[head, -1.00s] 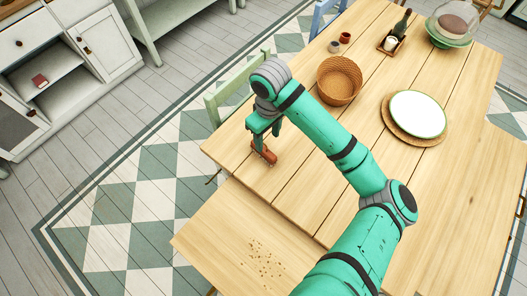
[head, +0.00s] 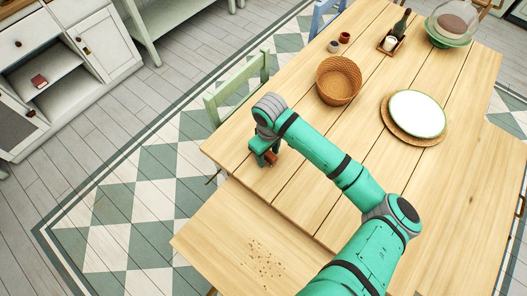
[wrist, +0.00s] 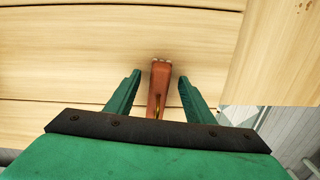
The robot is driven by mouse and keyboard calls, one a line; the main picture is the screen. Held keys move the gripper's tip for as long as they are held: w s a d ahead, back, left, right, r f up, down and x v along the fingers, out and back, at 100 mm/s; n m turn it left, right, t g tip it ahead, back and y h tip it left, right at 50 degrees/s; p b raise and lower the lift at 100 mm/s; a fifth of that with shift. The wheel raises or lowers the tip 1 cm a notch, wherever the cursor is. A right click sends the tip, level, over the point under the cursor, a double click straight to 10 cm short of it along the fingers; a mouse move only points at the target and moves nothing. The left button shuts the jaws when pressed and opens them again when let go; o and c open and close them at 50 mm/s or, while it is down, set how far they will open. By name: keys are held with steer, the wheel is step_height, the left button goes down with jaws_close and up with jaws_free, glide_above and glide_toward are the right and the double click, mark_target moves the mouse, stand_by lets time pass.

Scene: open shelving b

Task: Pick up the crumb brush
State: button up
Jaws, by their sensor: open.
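The crumb brush (wrist: 159,88) is a reddish-brown brush lying on the wooden table. In the wrist view it sits between the two green fingers of my gripper (wrist: 154,92), with a gap on both sides. Its near end is hidden behind my gripper's body. In the head view only a small part of the brush (head: 270,158) shows beside my gripper (head: 262,160), near the table's left edge. My gripper is open and over the brush, and I see no finger touching it.
Crumbs (head: 262,258) lie on the lower wooden surface (head: 215,235) at the front. A woven basket (head: 338,82), a white plate (head: 417,113) on a round mat, small cups and a bottle tray (head: 391,43) stand farther back. A green chair (head: 238,88) stands at the left edge.

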steer(key=shift+f, duration=0.1)
steer(key=shift+c, duration=0.2)
steer(key=c, duration=1.1)
